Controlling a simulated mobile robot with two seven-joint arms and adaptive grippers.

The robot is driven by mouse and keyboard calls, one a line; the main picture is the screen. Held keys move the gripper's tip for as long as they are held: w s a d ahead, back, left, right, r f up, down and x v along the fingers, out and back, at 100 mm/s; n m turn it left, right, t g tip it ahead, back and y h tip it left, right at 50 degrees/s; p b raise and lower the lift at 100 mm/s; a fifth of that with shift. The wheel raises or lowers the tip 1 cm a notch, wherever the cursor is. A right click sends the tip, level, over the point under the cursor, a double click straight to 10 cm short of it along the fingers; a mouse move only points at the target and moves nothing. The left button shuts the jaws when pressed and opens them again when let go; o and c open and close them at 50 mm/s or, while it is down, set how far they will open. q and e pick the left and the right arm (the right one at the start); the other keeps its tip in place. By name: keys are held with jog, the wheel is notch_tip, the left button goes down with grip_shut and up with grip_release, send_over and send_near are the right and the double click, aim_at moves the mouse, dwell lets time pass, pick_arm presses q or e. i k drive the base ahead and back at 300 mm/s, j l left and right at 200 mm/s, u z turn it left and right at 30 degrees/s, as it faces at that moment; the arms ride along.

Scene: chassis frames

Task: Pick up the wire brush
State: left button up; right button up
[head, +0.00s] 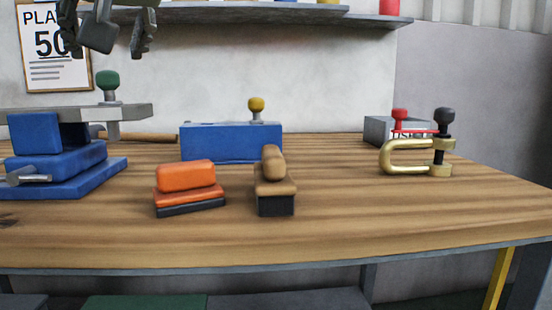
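What looks like the wire brush (274,188) stands on the workbench near the middle in the head view. It has a tan wooden back with a raised rounded grip and a dark block below; single bristles cannot be made out. Its grip end points away from me. My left gripper (106,40) hangs at the top left, cut by the picture edge. Its dark fingers are spread apart with nothing between them. It is well above the bench and far to the left of the brush. My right gripper is not in view.
An orange block tool (188,178) lies just left of the brush. A blue box (230,142) is behind them. A blue vise (60,175) stands at left, a brass clamp (408,157) and grey box (378,130) at right. The front of the wooden bench (350,225) is clear.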

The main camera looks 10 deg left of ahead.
aim_at(275, 191)
jog(key=k+l, duration=0.1)
jog(key=k, duration=0.4)
jog(key=k+l, duration=0.15)
jog(key=k, duration=0.35)
jog(key=k+l, duration=0.1)
jog(key=k, duration=0.4)
